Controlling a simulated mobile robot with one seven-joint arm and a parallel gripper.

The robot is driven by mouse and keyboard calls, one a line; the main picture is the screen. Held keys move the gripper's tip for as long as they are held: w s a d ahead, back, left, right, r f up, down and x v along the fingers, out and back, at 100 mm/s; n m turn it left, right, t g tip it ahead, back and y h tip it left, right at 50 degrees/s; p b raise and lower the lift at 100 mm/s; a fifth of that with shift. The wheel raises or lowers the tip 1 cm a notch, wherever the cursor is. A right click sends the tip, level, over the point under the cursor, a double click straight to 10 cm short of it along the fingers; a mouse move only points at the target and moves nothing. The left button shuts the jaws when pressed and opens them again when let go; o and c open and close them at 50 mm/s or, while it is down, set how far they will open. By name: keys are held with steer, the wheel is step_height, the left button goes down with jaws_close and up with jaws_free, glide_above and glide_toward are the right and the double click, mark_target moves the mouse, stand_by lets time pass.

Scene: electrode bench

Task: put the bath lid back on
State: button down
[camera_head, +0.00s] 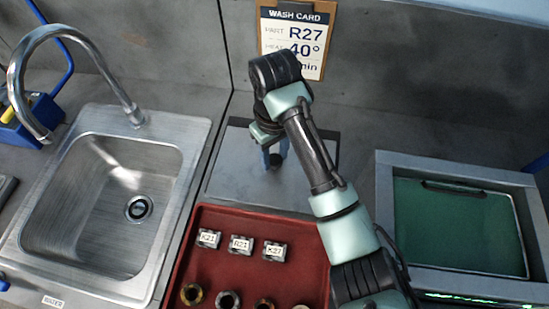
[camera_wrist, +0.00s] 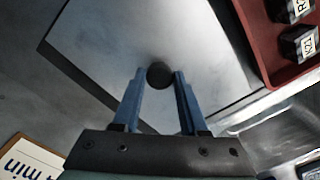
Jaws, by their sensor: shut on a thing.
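The bath lid (camera_head: 235,165) is a flat grey metal plate with a dark round knob, between the sink and the green-topped unit. In the wrist view the lid (camera_wrist: 150,30) fills the middle, and its knob (camera_wrist: 159,75) is between my blue fingertips. My gripper (camera_head: 276,158) points down and is shut on the knob; it also shows in the wrist view (camera_wrist: 158,80). A dark band shows along parts of the lid's edge. I cannot tell whether the lid rests flat or is slightly raised. The bath's inside is hidden.
A red tray (camera_head: 215,265) with several labelled blocks and rings lies just in front of the lid. A steel sink (camera_head: 75,220) with a tap is on the left. A grey-framed unit with a green surface (camera_head: 455,230) is on the right. A wash card (camera_head: 292,38) hangs behind.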

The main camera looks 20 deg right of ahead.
mark_target(275, 159)
step_height(275, 159, up, 13)
steer(key=p, duration=0.9)
steer(key=shift+r, duration=0.1)
